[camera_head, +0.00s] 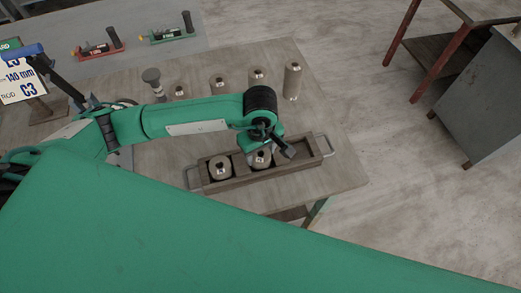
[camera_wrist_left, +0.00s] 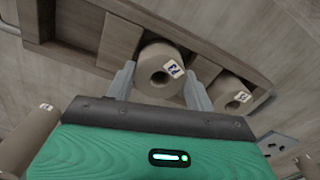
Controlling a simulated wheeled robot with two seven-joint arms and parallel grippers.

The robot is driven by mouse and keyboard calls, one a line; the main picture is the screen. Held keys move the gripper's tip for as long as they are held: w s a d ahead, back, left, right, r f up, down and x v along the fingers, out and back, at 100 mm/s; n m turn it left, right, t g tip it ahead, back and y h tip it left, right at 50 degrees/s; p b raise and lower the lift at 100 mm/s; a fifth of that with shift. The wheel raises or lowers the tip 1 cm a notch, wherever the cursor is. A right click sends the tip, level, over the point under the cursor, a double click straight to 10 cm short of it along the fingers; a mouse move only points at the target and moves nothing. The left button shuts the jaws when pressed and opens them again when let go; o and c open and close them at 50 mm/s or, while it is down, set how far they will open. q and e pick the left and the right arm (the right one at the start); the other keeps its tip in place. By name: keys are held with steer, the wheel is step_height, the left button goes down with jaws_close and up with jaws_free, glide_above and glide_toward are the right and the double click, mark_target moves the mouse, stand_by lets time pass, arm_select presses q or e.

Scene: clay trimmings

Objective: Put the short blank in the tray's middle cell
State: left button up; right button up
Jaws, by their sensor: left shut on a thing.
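The wooden tray (camera_head: 240,184) with metal end handles lies near the table's front edge. A clay-coloured cylindrical blank with a centre hole and a small label, the held blank (camera_head: 260,159), is at the tray's middle cell. My left gripper (camera_head: 265,149) is shut on it from above; the wrist view shows a finger on each side of the blank (camera_wrist_left: 160,72). I cannot tell whether it touches the cell floor. Another blank (camera_head: 220,168) stands in the left cell and shows in the wrist view (camera_wrist_left: 229,92). The right cell looks empty. My right gripper is not in view.
Several blanks, such as a tall one (camera_head: 292,82), stand in a row behind my left arm. Red (camera_head: 95,48) and green (camera_head: 172,36) gauge stands sit farther back. A grey cabinet (camera_head: 480,95) is at right.

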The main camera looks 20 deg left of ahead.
arm_select(q)
steer(key=o, duration=1.2)
steer(key=shift+r, duration=0.1)
steer(key=shift+r, duration=0.3)
step_height(320, 180, up, 13)
steer(key=b, duration=0.3)
